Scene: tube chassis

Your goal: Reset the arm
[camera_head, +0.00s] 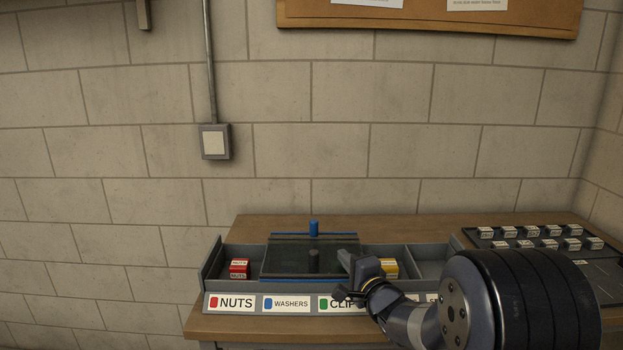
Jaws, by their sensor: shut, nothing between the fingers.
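My gripper (346,276) is in the lower middle of the head view, in front of the labelled grey parts tray (428,261). It is shut, with nothing seen in it. My dark arm reaches in from the lower right and hides part of the tray's front labels. I cannot tell whether the gripper touches the tray.
The tray stands on a wooden bench (250,327). Red boxes (239,268) sit in its left part and a yellow box (389,268) right of centre. A dark, blue-edged panel (300,258) covers the middle. A rack of small white-topped blocks (550,243) stands at right.

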